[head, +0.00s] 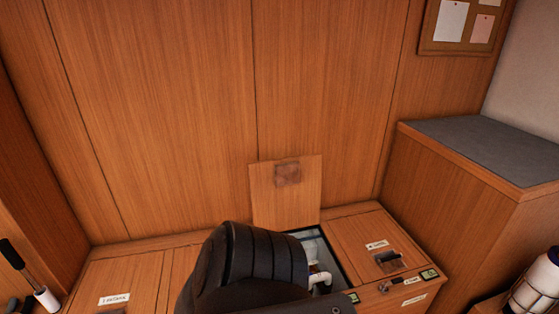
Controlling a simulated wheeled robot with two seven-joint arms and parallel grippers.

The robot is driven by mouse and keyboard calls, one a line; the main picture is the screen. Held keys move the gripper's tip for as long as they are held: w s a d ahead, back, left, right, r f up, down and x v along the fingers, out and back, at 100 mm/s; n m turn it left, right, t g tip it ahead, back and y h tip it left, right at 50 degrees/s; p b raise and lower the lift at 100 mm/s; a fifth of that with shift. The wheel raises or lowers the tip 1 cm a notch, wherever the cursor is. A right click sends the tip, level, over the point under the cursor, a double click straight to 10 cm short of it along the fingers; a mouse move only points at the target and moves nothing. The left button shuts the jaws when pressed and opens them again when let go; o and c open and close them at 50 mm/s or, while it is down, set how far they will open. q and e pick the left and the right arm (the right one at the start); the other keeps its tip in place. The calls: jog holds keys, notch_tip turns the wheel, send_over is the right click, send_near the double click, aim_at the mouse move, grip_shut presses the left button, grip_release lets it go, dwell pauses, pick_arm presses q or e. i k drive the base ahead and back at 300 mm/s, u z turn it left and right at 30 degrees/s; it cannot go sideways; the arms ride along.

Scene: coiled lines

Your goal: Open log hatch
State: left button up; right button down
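A wooden hatch lid (264,200) stands raised, nearly upright near the back wall panel, with a dark reddish square patch on its face. Below it is an open compartment (318,246) in the bench top, with a pale inside and a white curved piece (320,278) partly visible. No label on this lid can be read, so I cannot tell whether it is the log hatch. Neither gripper can be made out.
A closed hatch (362,232) with a small label and dark recessed latch lies right of the opening. Closed labelled panels (122,285) lie left. A grey-topped wooden cabinet (490,145) stands right. A black-handled item (12,254) is at far left, a white cylindrical object (535,285) at lower right.

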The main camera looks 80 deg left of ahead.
aim_at(285, 193)
jog(key=k, duration=0.75)
jog(key=u, duration=0.8)
jog(key=i, duration=0.1)
jog(key=u, duration=0.2)
